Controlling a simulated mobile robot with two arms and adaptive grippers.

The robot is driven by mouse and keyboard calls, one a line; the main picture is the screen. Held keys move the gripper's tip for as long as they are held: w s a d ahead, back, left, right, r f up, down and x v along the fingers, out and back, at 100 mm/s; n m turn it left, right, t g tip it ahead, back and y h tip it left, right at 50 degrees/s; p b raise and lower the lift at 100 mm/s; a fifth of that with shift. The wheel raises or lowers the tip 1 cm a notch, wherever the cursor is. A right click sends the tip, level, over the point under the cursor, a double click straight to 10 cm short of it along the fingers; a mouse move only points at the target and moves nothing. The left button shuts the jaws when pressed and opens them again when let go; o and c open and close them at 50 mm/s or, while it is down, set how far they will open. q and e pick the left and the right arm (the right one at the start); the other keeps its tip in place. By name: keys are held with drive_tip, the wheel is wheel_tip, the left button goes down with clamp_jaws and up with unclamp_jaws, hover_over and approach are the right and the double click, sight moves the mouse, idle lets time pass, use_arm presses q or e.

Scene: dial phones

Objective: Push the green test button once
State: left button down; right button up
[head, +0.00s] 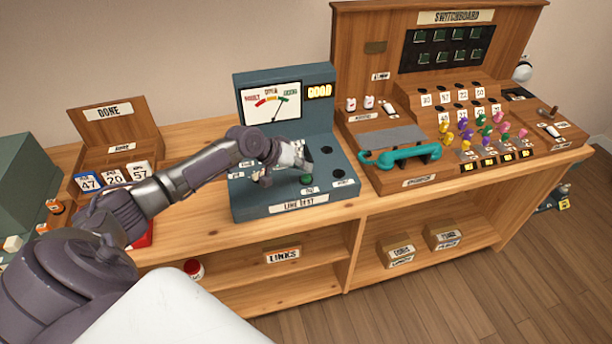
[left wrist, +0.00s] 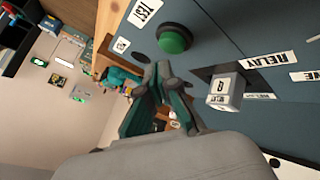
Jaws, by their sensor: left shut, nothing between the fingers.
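The green test button (head: 307,179) is on the sloping front of a blue-grey tester box (head: 330,152). It shows large in the left wrist view (left wrist: 174,38), beside a TEST label (left wrist: 146,12). My left gripper (head: 303,164) is shut and empty above the tester panel, just behind the button in the head view. In the left wrist view its fingertips (left wrist: 163,70) are close to the button but appear apart from it. A small relay block (left wrist: 225,90) sits in a socket beside the gripper. My right gripper is not in view.
The tester's meter (head: 272,103) has its needle toward the right, and a GOOD sign (head: 319,91) glows. A switchboard (head: 455,45) with a teal handset (head: 400,155) stands at right. A DONE rack (head: 108,125) with numbered blocks stands at left.

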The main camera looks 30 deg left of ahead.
sight(304, 178)
use_arm(q)
wheel_tip(304, 178, up, 5)
drive_tip(key=p, duration=0.4)
drive_tip(key=shift+f, duration=0.15)
drive_tip(key=shift+d, duration=0.1)
idle(0.4)
